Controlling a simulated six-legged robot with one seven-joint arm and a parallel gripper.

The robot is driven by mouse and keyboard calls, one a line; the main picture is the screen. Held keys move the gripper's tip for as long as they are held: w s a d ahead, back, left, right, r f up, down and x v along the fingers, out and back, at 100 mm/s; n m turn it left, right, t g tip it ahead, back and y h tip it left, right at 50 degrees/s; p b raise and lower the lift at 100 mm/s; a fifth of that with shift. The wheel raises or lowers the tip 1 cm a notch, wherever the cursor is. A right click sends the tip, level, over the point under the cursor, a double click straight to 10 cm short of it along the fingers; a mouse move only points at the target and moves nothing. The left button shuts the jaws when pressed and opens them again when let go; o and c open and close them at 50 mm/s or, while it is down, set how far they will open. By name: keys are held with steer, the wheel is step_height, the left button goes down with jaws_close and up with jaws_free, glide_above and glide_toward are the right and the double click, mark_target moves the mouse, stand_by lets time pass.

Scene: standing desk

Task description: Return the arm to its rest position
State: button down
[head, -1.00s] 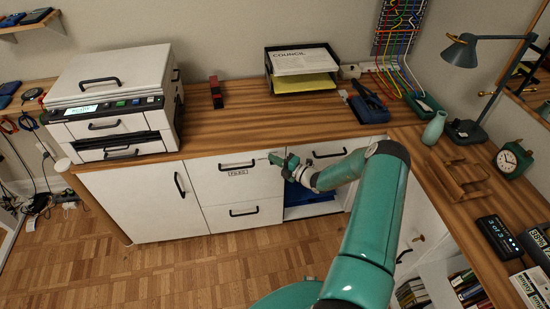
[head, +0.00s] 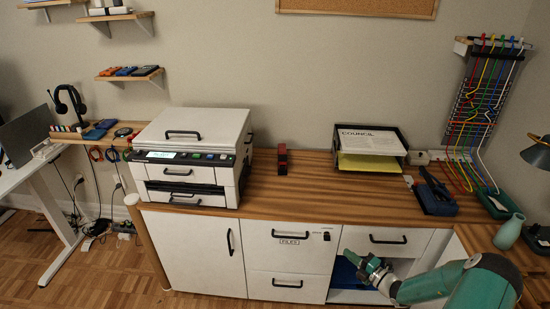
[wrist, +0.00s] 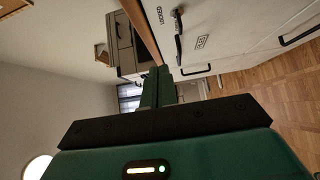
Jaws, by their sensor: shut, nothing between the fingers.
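My green arm (head: 470,285) reaches in from the lower right of the head view. My gripper (head: 352,259) is shut and empty, in front of the white cabinet near the right edge of the drawer labelled FILES (head: 290,240). It overlaps the open compartment in this view; I cannot tell the exact gap to the cabinet. In the wrist view, the green fingers (wrist: 157,86) are together with nothing held between them, and the cabinet fronts show tilted beyond them.
The wooden desk top (head: 300,188) carries a printer (head: 195,165), a red and black stapler-like object (head: 282,160), a paper tray (head: 368,148) and a blue organiser (head: 435,195). A blue thing (head: 345,272) lies in the open compartment.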

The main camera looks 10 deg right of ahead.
steer(key=s+a+r+n+g, duration=0.3)
steer(key=a+r+n+g, duration=0.4)
steer(key=a+r+n, duration=0.45)
steer(key=s+a+r+n+g, duration=0.3)
steer(key=a+r+n+g, duration=0.45)
steer(key=r+n, duration=0.65)
steer(key=s+a+r+n+t+h, duration=0.2)
steer(key=s+a+r+n+h, duration=0.1)
steer(key=s+r+n, duration=0.5)
steer(key=s+a+r+n+t+h, duration=0.2)
steer(key=s+r+n+h, duration=0.3)
steer(key=s+n, duration=0.8)
step_height(320, 180, up, 3)
steer(key=shift+a+f+n, duration=0.15)
steer(key=shift+a+n, duration=0.75)
steer(key=shift+n, duration=0.05)
steer(key=shift+s+d, duration=0.1)
